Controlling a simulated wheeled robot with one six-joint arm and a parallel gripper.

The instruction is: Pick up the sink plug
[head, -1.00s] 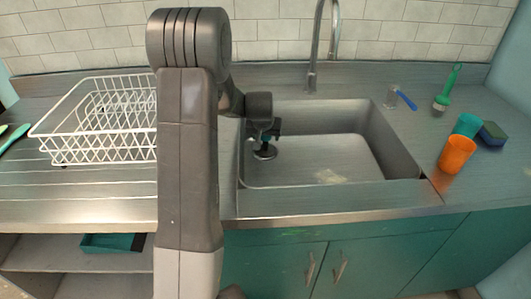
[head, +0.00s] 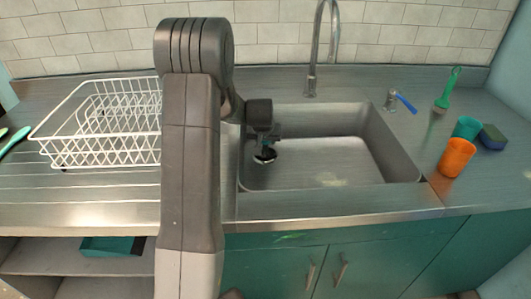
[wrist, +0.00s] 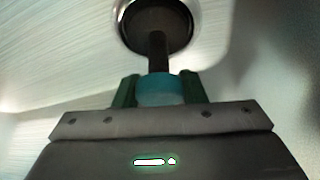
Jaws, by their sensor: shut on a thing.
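The sink plug (head: 265,157) is a dark disc with a thin black stem and a teal top, at the left of the sink basin (head: 345,155). In the wrist view the plug's black stem (wrist: 157,52) rises from the disc to the teal top. My gripper (wrist: 160,92) is shut on that teal top, with a dark green finger on each side. A bright metal ring, seemingly the drain (wrist: 120,10), shows around the disc. My gripper also shows pointing down into the basin in the head view (head: 266,139). I cannot tell how high the plug is above the drain.
A tap (head: 312,75) stands behind the basin. A white dish rack (head: 100,125) is on the left counter. An orange cup (head: 456,158), teal cup (head: 467,127), sponge (head: 492,137) and green brush (head: 447,90) are at the right. The basin's right half is clear.

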